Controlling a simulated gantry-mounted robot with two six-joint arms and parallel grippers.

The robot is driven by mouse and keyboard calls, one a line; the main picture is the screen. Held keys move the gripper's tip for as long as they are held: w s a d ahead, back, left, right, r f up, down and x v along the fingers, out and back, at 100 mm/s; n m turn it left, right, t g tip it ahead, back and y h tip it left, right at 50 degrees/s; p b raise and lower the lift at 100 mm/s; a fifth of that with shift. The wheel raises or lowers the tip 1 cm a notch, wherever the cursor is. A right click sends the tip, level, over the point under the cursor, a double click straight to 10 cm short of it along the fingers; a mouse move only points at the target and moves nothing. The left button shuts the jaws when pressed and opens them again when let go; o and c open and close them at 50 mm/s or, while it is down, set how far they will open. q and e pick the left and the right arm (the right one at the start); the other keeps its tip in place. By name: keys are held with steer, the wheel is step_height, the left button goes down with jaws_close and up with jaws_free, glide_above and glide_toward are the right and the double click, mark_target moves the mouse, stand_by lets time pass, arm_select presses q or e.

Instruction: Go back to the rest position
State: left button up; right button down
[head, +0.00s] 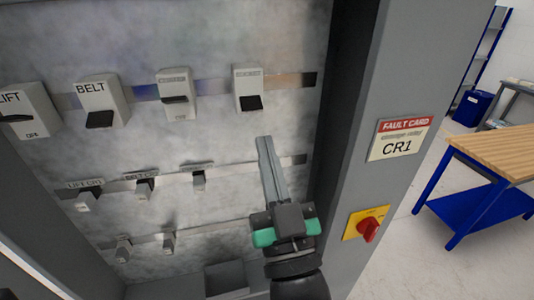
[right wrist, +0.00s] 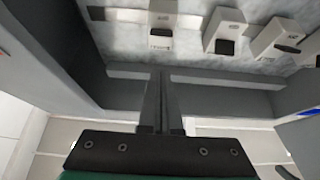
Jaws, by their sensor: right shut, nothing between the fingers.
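My right gripper (head: 264,140) reaches up from the bottom of the head view, in front of the cabinet's grey back panel (head: 230,215). Its two long fingers lie together with nothing between them. The shut fingers also show in the right wrist view (right wrist: 160,80), pointing toward the panel. The fingertips appear below the top-row breaker at the right (head: 248,77), apart from it. My left gripper is not in view.
Breakers marked BELT (head: 97,92) and LIFT (head: 27,112) sit on the top rail, with smaller modules below. The cabinet's right frame carries a CR1 fault card (head: 398,140) and a red rotary switch (head: 368,230). A wooden-topped workbench (head: 500,150) stands outside at the right.

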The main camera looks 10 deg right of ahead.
steer(key=s+d+r+m+t+h, duration=0.2)
steer(key=s+d+r+m+h, duration=0.15)
steer(key=d+r, duration=0.55)
steer(key=s+d+r+n+t+y, duration=0.2)
steer(key=s+d+r, duration=0.2)
steer(key=s+r, duration=0.45)
step_height(320, 180, up, 20)
steer(key=a+n+y+p, duration=0.1)
steer(key=y+p, duration=0.1)
steer(key=p, duration=2)
steer(key=shift+s+a+n+g+p, duration=0.2)
steer(key=shift+s+n+g+p, duration=0.15)
steer(key=shift+s+p, duration=0.1)
steer(key=shift+f, duration=0.1)
